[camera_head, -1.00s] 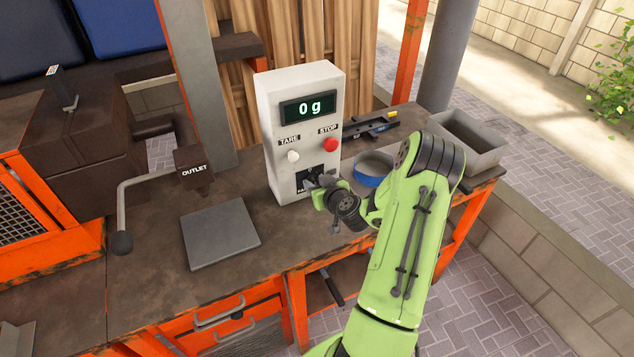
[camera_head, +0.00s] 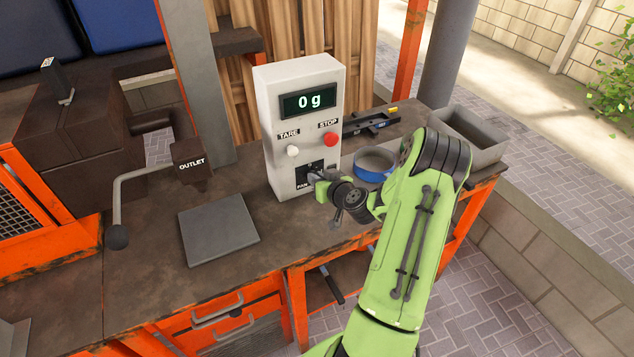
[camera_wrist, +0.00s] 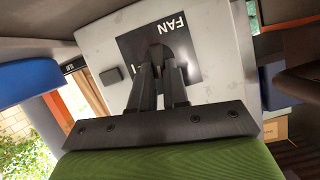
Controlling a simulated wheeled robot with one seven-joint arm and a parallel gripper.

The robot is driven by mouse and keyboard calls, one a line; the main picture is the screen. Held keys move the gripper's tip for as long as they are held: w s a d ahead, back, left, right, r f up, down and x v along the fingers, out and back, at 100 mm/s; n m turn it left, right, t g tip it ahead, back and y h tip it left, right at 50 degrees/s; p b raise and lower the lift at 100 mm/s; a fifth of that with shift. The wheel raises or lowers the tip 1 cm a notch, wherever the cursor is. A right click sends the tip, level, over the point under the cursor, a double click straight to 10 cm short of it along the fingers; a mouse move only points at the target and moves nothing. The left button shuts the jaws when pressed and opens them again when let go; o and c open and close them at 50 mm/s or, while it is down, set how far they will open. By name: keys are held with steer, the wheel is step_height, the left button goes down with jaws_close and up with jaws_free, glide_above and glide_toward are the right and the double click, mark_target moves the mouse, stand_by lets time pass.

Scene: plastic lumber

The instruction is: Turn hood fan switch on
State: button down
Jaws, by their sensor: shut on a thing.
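The white control box (camera_head: 306,122) stands upright on the bench, with a display reading "0 g", a white TARE button (camera_head: 293,151) and a red STOP button (camera_head: 330,139). Low on its front is the black fan switch plate (camera_head: 309,175), which also shows in the wrist view (camera_wrist: 193,62) with the word FAN. My gripper (camera_head: 318,178) is at this plate. In the wrist view its two fingers (camera_wrist: 163,72) are close together at a dark switch knob (camera_wrist: 172,52) on the plate, shut on it. The fingers partly hide the knob, and its exact setting is unclear.
A grey square plate (camera_head: 219,229) lies on the bench left of the box, near the OUTLET block (camera_head: 191,166) and its lever (camera_head: 118,205). A blue ring (camera_head: 372,165) and a grey bin (camera_head: 468,136) are to the right.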

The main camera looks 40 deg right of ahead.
steer(key=m+b, duration=0.1)
steer(key=m+y+b, duration=0.1)
steer(key=m+b, duration=0.1)
steer(key=shift+s+d+f+t+y, duration=0.1)
steer(key=shift+d+f+t+y, duration=0.2)
steer(key=shift+d+t+y, duration=0.1)
steer(key=m+b, duration=0.1)
steer(key=m+t+y+b, duration=0.1)
steer(key=shift+s+d+f+m, duration=0.1)
steer(key=shift+d+f+m, duration=0.1)
steer(key=shift+d+m, duration=0.1)
steer(key=m, duration=0.1)
steer(key=m+t+y+b, duration=0.1)
steer(key=m, duration=0.1)
steer(key=shift+d+f, duration=0.1)
steer(key=shift+f, duration=0.15)
steer(key=shift+f+m+t+y+b, duration=0.15)
steer(key=shift+m+t+y+b, duration=0.2)
steer(key=shift+m, duration=0.5)
steer(key=shift+f+m+t+y+b, duration=0.15)
steer(key=shift+m+t, duration=0.3)
steer(key=shift+m, duration=0.4)
steer(key=c, duration=1.1)
jaws_free()
steer(key=shift+s, duration=0.15)
steer(key=s, duration=0.5)
steer(key=s+d+p, duration=0.1)
steer(key=s, duration=0.9)
steer(key=shift+s+d, duration=0.25)
steer(key=shift+d, duration=0.1)
